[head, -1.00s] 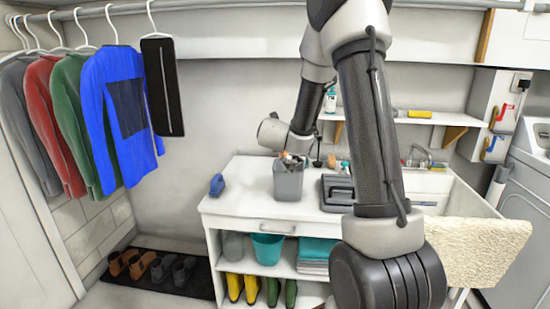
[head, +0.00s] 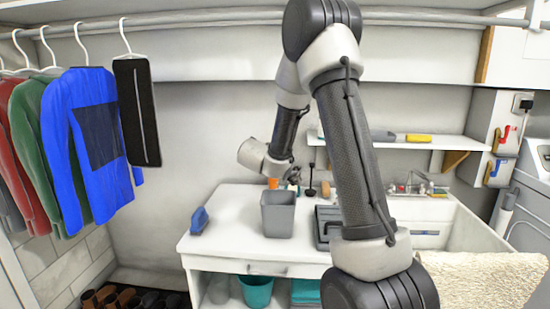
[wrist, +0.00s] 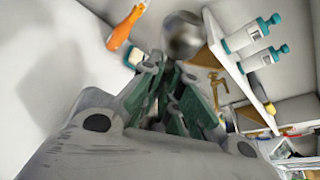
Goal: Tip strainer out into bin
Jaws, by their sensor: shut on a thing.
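The grey bin (head: 278,214) stands upright on the white counter in the head view, its inside looking empty from here. My gripper (head: 293,182) is just beyond the bin's far rim, small and partly hidden in the head view. In the wrist view my gripper's green-grey fingers (wrist: 172,82) are closed together. A round, shiny metal thing, seemingly the strainer (wrist: 182,36), is blurred at the fingertips. Its contents cannot be made out. I cannot clearly pick the strainer out in the head view.
A blue object (head: 199,220) lies left of the bin and a dark tray (head: 326,226) right of it. An orange-handled item (wrist: 127,27) and bottles (wrist: 252,40) show in the wrist view. The sink taps (head: 418,186) are at the right.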

